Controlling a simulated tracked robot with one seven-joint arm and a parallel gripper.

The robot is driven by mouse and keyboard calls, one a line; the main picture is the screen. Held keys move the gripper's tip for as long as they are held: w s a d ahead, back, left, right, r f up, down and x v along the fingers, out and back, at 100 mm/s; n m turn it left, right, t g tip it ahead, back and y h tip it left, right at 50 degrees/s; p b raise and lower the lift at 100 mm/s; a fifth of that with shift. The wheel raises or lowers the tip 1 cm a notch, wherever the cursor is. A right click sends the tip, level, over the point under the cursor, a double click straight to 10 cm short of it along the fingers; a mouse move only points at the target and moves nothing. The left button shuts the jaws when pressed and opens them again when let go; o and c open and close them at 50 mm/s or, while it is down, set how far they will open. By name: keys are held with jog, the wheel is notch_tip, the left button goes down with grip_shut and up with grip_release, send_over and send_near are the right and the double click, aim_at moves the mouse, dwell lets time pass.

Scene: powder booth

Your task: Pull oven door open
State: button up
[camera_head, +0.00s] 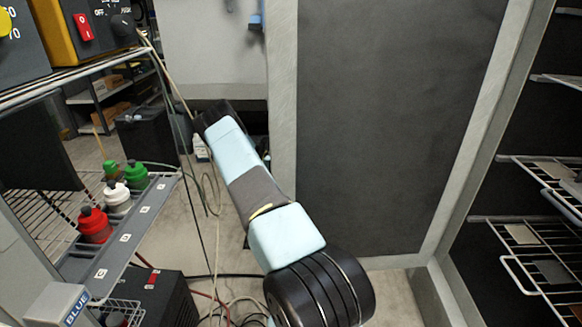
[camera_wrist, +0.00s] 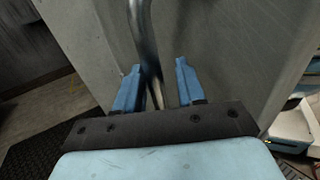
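The oven door (camera_head: 390,120) stands open in the head view, its dark inner panel in a grey frame facing me. The oven's dark inside with wire racks (camera_head: 540,240) shows to its right. My arm reaches past the door's left edge, and I cannot clearly make out my gripper there. In the wrist view, my gripper (camera_wrist: 158,68) has its blue fingers apart on either side of the metal bar handle (camera_wrist: 142,25) on the grey door face (camera_wrist: 220,40). The bar is close to the left finger, with a gap to the right finger. Contact is unclear.
At left, a shelf (camera_head: 125,238) holds red, white and green bottles (camera_head: 95,225). A control box with a red switch (camera_head: 82,27) sits above. A black box (camera_head: 155,298) and loose cables (camera_head: 235,312) lie on the floor near my arm.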

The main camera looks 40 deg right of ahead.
jog(key=shift+s+d, duration=0.15)
jog(key=shift+d, duration=0.05)
jog(key=v, duration=0.7)
jog(key=shift+w, duration=0.25)
jog(key=shift+f, duration=0.1)
